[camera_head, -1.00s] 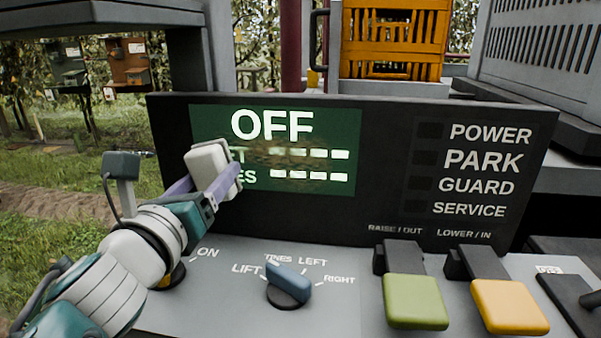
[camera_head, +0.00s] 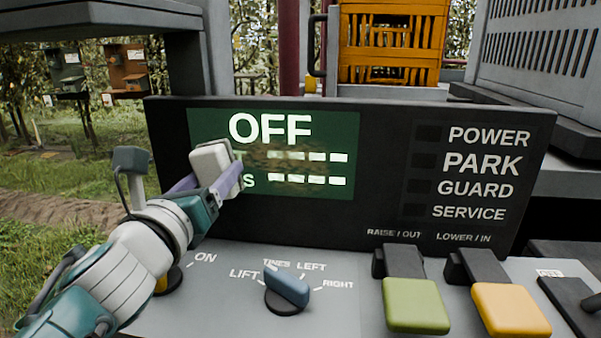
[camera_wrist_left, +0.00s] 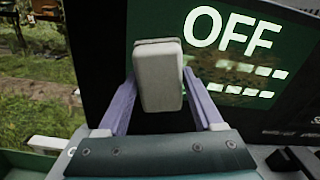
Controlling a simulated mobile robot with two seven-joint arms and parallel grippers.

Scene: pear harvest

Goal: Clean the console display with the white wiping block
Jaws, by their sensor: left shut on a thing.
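The console display (camera_head: 320,130) is a green screen on a black panel, reading OFF above two rows of white dashes. A brownish smear (camera_head: 295,170) lies around the dashes. My left gripper (camera_head: 212,180) is shut on the white wiping block (camera_head: 212,158) in front of the display's left part, hiding some of its text. In the left wrist view the white block (camera_wrist_left: 158,78) stands between the two purple fingers, with the display (camera_wrist_left: 240,55) behind it and to the right. I cannot tell whether the block touches the screen. My right gripper is not in view.
Below the panel is a grey control shelf with a blue rotary knob (camera_head: 287,287), a green lever pad (camera_head: 415,306) and a yellow lever pad (camera_head: 510,310). An orange crate (camera_head: 392,45) stands behind the panel. Grass lies to the left.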

